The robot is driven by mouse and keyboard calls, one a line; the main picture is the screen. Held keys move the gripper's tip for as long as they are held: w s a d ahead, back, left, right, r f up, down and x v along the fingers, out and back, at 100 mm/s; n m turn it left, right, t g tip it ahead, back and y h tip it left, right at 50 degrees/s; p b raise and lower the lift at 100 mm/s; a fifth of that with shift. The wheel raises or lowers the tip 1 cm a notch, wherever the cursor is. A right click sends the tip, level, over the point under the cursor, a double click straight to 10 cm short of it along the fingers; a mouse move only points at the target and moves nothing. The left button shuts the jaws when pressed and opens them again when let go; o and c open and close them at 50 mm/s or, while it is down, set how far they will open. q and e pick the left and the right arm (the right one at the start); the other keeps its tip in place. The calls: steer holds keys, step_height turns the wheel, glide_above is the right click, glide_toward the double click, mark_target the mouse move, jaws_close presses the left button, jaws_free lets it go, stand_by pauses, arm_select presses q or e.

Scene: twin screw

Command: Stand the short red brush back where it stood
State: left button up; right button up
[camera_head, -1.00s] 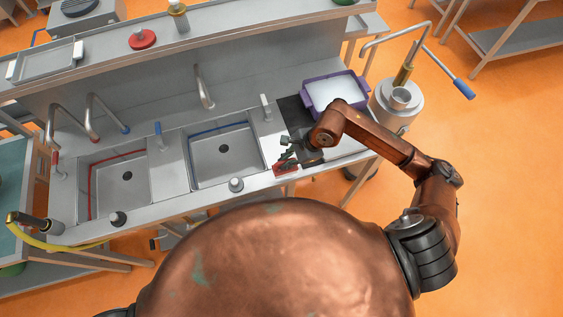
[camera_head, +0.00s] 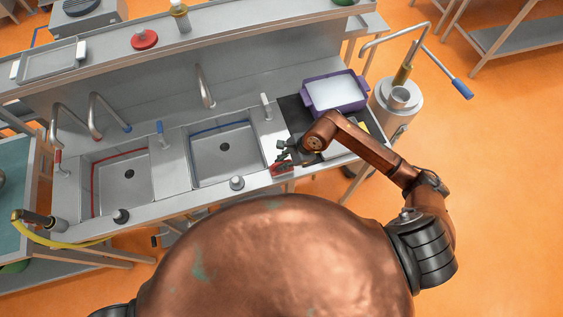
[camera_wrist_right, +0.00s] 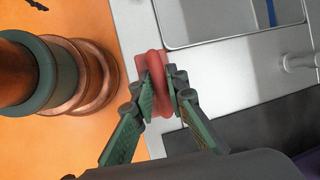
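The short red brush (camera_head: 281,169) is at the front edge of the steel counter, right of the blue-lined sink. My right gripper (camera_head: 284,160) is at it from above. In the right wrist view the red brush (camera_wrist_right: 158,68) lies between the two green fingers (camera_wrist_right: 159,82), which press close on both its sides. Whether the brush's underside touches the counter is hidden. My left gripper is not in view.
The blue-lined sink (camera_head: 225,146) and the red-lined sink (camera_head: 129,174) lie to the left. A grey-white knob (camera_head: 237,183) stands on the front rim. A purple tub (camera_head: 336,91) stands behind my right arm. A tap (camera_head: 266,105) stands behind the gripper.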

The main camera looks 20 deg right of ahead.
steer(key=o, duration=0.3)
steer(key=shift+o, duration=0.2)
steer(key=shift+r, duration=0.15)
steer(key=shift+d+r, duration=0.2)
steer(key=shift+r, duration=0.05)
steer(key=b+v, duration=0.2)
steer(key=v, duration=0.9)
steer(key=shift+r, duration=0.2)
steer(key=shift+s, duration=0.1)
